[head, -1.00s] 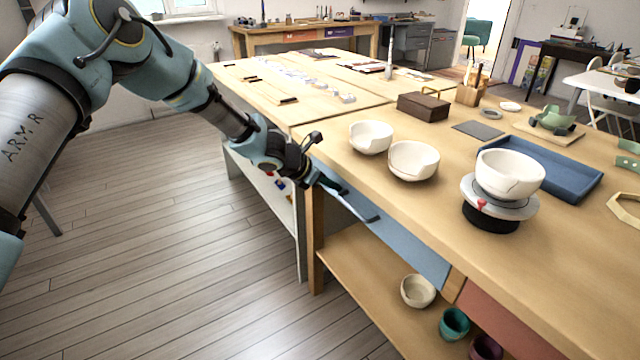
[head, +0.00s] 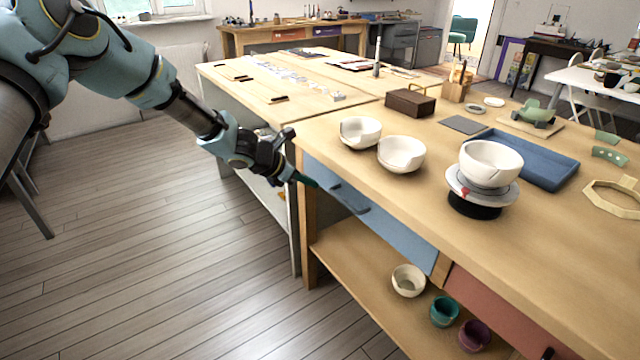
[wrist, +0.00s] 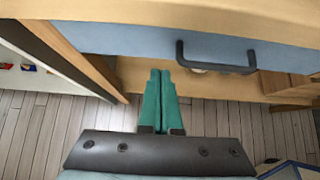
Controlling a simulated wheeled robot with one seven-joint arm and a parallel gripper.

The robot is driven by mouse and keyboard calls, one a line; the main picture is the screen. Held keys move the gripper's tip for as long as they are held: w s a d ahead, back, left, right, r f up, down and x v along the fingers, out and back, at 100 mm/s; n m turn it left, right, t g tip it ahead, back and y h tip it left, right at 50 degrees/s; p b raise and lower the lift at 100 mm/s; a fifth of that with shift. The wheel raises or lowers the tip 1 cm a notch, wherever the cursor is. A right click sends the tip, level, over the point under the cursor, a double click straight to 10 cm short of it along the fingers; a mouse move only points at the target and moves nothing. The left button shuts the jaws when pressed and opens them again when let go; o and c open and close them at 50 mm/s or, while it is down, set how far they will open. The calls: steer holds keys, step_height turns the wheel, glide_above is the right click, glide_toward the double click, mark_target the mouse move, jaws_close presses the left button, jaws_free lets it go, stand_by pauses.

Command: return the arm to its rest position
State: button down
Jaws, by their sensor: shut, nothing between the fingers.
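My gripper (head: 308,181) is beside the front of the wooden workbench (head: 375,189), below the level of its top. In the wrist view its green fingers (wrist: 159,98) are together with nothing between them. They point toward the blue drawer front (wrist: 130,40), below its dark bar handle (wrist: 215,66). In the head view the blue drawer (head: 385,225) looks shut, and the fingertips are left of the handle (head: 350,199). I cannot tell whether they touch the drawer front. My arm reaches in from the upper left over the floor.
White bowls (head: 401,154) stand near the bench edge, and another bowl (head: 490,163) sits on a round stand (head: 476,205). A blue tray (head: 530,160) lies behind. Small pots (head: 444,311) stand on the lower shelf. The floor (head: 150,260) on the left is clear.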

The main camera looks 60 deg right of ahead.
steer(key=v, duration=0.8)
steer(key=shift+w, duration=0.2)
steer(key=w+a+r+m+t+y+p, duration=0.1)
steer(key=w+a+r+m, duration=0.15)
steer(key=w+a, duration=0.45)
steer(key=w+a+r+m+t+y+p, duration=0.1)
steer(key=w+a+r+m+y, duration=0.15)
steer(key=a, duration=0.85)
steer(key=w+a+r+m+t+p, duration=0.1)
steer(key=w+a+r+m, duration=0.2)
steer(key=a, duration=0.7)
steer(key=s+a+r+m+t+y+p, duration=0.1)
steer(key=a+r+m+y, duration=0.1)
steer(key=a, duration=1.3)
steer(key=s+a+r+m+t+y+p, duration=0.1)
steer(key=s+a+r+m+y+p, duration=0.1)
steer(key=a, duration=1.4)
step_height(320, 180, up, 2)
steer(key=m+y, duration=0.1)
steer(key=m, duration=0.1)
steer(key=shift+r+m, duration=0.2)
steer(key=shift+m, duration=0.1)
steer(key=shift+a, duration=0.1)
